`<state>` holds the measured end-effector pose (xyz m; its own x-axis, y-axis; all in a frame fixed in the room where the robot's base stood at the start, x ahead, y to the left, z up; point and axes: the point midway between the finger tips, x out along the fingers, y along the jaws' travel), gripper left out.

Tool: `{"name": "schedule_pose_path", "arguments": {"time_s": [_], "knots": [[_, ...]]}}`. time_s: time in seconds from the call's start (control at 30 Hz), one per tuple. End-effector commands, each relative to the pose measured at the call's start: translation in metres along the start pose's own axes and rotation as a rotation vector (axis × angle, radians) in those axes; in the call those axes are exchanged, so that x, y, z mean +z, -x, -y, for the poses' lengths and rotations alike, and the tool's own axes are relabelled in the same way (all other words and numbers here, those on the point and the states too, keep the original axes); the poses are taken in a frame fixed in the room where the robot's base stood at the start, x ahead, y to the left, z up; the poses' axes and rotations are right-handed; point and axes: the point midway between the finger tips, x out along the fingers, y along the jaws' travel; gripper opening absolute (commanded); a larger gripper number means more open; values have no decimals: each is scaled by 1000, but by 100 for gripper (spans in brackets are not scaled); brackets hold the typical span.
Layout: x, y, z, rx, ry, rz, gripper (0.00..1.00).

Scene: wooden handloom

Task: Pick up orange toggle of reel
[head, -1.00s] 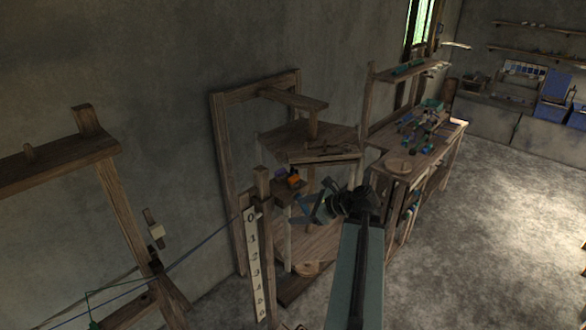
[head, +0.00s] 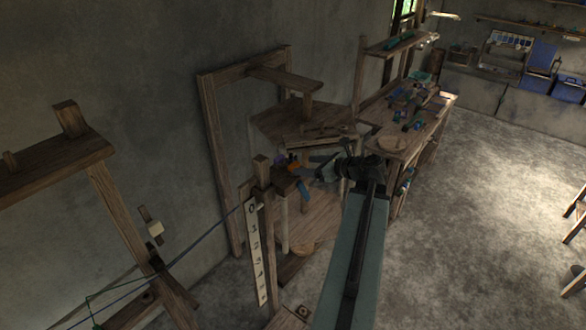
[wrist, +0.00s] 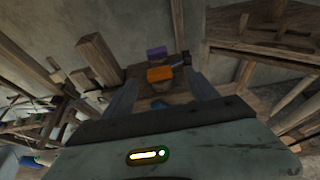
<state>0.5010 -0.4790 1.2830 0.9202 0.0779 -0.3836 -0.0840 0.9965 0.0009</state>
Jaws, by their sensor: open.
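The orange toggle (wrist: 160,74) of the reel shows in the wrist view just beyond and between my fingertips. A purple block (wrist: 156,54) sits right behind it. In the head view the orange toggle (head: 294,168) is a small patch on a wooden bracket by the post, with the purple block (head: 281,160) to its left. My gripper (head: 312,181) is open, with its blue fingers to the right of the toggle and pointing at it. In the wrist view nothing is held between the fingers of my gripper (wrist: 165,84). I cannot tell whether a finger touches the toggle.
A wooden post with a numbered white scale (head: 257,250) stands just left of my gripper. A wooden frame (head: 213,150) stands behind. A workbench (head: 425,120) with tools is at the back right. The floor (head: 480,220) on the right is largely clear.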

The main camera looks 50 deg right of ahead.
Motion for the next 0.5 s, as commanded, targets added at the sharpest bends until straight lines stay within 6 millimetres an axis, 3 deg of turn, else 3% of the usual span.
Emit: {"name": "schedule_pose_path", "arguments": {"time_s": [0.13, 0.33, 0.5], "knots": [[-2, -11, -1, 1, 1, 0, 67], [-5, -46, -1, 2, 1, 0, 67], [-2, -52, -2, 0, 1, 0, 67]]}}
